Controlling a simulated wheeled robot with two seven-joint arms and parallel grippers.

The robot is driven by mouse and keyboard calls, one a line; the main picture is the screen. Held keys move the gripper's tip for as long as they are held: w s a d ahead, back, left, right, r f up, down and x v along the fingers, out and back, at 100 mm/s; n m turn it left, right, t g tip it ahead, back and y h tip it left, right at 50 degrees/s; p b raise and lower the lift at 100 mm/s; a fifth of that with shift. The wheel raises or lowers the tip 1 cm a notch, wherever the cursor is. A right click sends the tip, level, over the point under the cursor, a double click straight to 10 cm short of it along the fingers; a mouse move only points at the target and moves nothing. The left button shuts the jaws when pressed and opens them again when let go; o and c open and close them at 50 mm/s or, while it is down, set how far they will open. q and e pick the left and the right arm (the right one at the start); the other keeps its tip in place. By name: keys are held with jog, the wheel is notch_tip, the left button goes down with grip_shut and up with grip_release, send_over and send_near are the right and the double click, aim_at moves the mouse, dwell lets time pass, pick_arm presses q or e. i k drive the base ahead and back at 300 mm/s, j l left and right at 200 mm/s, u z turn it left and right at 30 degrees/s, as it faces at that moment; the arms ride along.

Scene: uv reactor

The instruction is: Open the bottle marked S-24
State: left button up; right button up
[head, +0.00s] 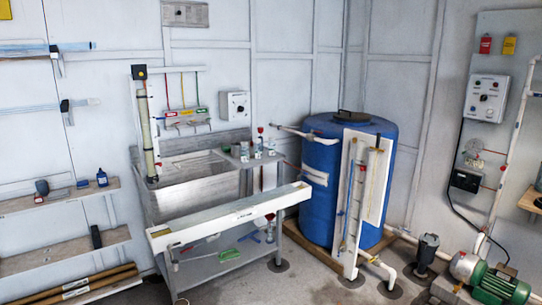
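No marking S-24 can be read on anything at this distance, so I cannot tell which bottle bears it. Small pale bottles or jars (244,152) stand on the right end of the metal sink bench, with a red-topped item (260,136) beside them. A small dark blue bottle (102,178) stands upright on the upper left shelf, next to a grey item (42,188). Neither of my grippers shows in the head view.
A long white trough (230,213) runs across the front of the sink bench (190,190). A large blue tank (320,190) stands right of it. A green pump (500,286) and pipes lie at the lower right. Wooden shelves (65,197) line the left wall.

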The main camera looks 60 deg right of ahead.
aim_at(257, 147)
jog(key=k+l+z, duration=0.2)
jog(key=l, duration=0.7)
jog(key=l+z, duration=0.15)
jog(key=l, duration=0.8)
jog(key=l+z, duration=0.2)
jog(key=l, duration=0.7)
jog(key=l+z, duration=0.2)
jog(key=l, duration=0.75)
jog(key=i+l+z, duration=0.2)
jog(key=l, duration=0.75)
jog(key=k, duration=0.1)
